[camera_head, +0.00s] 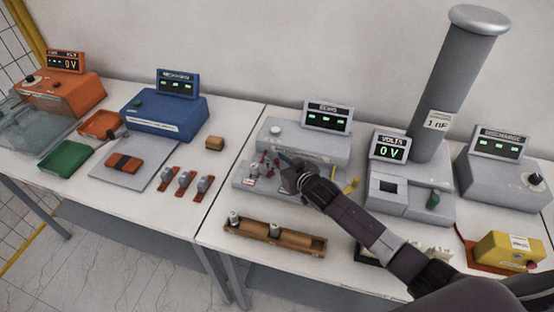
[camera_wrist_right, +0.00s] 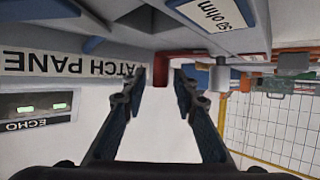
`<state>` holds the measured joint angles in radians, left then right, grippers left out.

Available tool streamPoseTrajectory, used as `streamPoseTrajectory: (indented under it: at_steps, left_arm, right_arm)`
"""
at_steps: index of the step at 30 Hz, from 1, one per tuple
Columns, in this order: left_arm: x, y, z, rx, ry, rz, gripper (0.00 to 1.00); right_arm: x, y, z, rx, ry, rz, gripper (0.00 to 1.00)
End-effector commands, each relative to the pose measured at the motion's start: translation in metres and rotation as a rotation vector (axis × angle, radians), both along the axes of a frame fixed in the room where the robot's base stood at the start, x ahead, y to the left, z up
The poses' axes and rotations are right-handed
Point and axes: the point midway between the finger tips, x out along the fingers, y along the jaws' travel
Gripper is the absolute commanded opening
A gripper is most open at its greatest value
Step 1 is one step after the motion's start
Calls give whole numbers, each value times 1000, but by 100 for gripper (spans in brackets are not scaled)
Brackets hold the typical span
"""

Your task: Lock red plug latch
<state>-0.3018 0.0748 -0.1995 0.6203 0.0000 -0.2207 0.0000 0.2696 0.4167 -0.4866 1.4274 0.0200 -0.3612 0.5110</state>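The grey patch panel unit (camera_head: 308,145) with a small display (camera_head: 327,118) stands on the right table. In the wrist view its "PATCH PANE" label (camera_wrist_right: 68,62) appears upside down. A red bent bar (camera_wrist_right: 200,54), which looks like the red plug latch, shows just beyond my right fingertips. My right gripper (camera_wrist_right: 160,82) has its fingers apart, with the bar's near end around the gap between them; I cannot tell if they touch it. In the head view my right gripper (camera_head: 289,166) is over the panel's front and hides part of it. My left gripper is not in view.
A grey block labelled "150 ohm" (camera_wrist_right: 215,12) is close to the right fingers. A wooden rack (camera_head: 262,246) lies in front of the panel. The volts meter (camera_head: 400,190) and a tall grey cylinder (camera_head: 455,85) stand to the right. Blue (camera_head: 165,113) and orange (camera_head: 68,93) units are left.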

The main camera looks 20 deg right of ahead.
Motion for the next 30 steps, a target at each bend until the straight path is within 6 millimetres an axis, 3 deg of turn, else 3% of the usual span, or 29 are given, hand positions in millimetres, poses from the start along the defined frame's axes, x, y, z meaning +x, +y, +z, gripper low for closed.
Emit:
streamPoseTrajectory:
  at_steps: [1, 6, 20, 30]
  left_arm:
    - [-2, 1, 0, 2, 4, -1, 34]
    - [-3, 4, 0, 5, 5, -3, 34]
    - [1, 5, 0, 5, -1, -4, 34]
    - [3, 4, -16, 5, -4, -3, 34]
  right_arm:
    - [0, 0, 0, 0, 0, 0, 19]
    - [0, 0, 0, 0, 0, 0, 0]
    - [5, 3, 2, -6, -4, 102, 0]
    - [10, 12, 1, -2, -11, 239, 0]
